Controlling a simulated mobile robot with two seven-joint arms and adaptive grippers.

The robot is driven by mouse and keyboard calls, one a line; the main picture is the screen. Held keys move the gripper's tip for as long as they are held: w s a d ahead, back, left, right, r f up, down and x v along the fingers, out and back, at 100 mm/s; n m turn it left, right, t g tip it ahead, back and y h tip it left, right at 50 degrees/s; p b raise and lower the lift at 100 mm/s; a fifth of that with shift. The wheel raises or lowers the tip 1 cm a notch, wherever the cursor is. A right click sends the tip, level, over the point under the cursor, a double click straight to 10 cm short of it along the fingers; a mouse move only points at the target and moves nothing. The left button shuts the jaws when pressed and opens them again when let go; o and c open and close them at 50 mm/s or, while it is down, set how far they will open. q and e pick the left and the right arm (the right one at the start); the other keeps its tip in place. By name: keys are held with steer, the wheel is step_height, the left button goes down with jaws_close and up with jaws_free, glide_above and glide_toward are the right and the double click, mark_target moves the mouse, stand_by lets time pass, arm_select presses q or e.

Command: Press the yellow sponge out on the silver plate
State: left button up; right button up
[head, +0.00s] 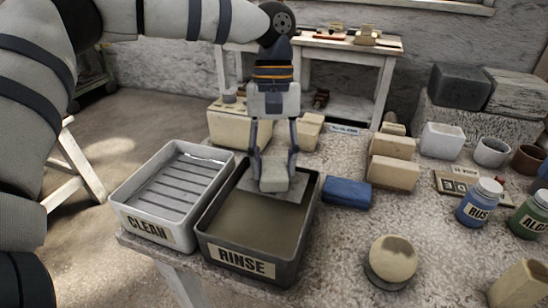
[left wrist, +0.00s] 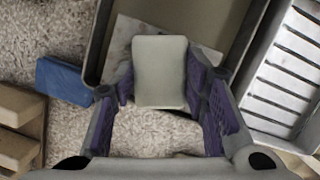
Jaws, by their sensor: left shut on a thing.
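My left gripper (head: 274,168) points down over the back of the dark tub marked RINSE (head: 308,222) and is shut on a pale yellowish sponge (head: 274,178). In the left wrist view the sponge (left wrist: 160,72) sits between the two purple-padded fingers. The silver plate (head: 298,197) lies across the back part of the tub, under the sponge. Part of the plate (left wrist: 122,38) also shows behind the sponge in the left wrist view. I cannot tell whether the sponge touches the plate. My right gripper is not in view.
A white ribbed tray marked CLEAN (head: 150,228) stands left of the tub. A blue block (head: 346,193) lies right of it. Tan blocks (head: 393,172) and lidded jars (head: 480,203) stand farther right. A plaster sphere (head: 392,259) sits at the front.

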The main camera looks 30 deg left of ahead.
arm_select(q)
steer(key=shift+f, duration=0.45)
stand_by(1.1)
steer(key=shift+r+p, duration=0.45)
steer(key=shift+r, duration=3.15)
